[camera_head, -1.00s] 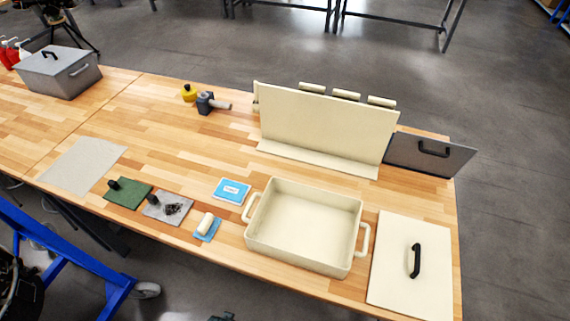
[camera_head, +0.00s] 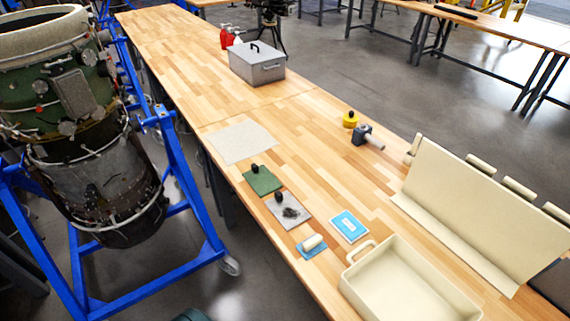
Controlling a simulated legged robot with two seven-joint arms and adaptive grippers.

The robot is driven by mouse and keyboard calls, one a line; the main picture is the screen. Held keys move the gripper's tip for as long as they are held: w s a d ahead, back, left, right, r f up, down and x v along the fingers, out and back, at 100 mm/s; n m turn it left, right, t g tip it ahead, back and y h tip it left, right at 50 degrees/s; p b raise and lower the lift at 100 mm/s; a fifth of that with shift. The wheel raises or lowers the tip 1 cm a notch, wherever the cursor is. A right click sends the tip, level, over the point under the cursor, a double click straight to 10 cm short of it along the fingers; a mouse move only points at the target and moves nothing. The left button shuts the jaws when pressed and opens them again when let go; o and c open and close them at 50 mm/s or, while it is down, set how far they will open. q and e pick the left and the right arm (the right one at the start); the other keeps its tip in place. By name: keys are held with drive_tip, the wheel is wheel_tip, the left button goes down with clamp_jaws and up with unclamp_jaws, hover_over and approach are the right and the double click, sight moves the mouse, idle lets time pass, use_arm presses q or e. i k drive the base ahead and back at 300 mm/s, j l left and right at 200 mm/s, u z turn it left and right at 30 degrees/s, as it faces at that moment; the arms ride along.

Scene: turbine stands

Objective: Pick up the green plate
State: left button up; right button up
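The green plate (camera_head: 263,183) is a small flat square with a dark knob (camera_head: 255,169) on it. It lies flat on the wooden table near its front-left edge. A grey plate (camera_head: 299,215) with a dark knob and a dark patch lies just beyond its lower-right side, close to it. Neither of my grippers can be made out. A small dark shape at the bottom edge is too cut off to identify.
A beige mat (camera_head: 241,142) lies just behind the green plate. A blue pad with a pale roll (camera_head: 312,242), a blue-and-white card (camera_head: 349,226) and a cream tray (camera_head: 352,290) are to the right. A blue stand (camera_head: 191,190) holding a turbine is left of the table (camera_head: 300,120).

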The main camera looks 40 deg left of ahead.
sight(260, 178)
drive_tip(key=u, duration=1.55)
drive_tip(key=i+j, duration=0.35)
drive_tip(key=j, duration=0.25)
drive_tip(key=u, duration=0.05)
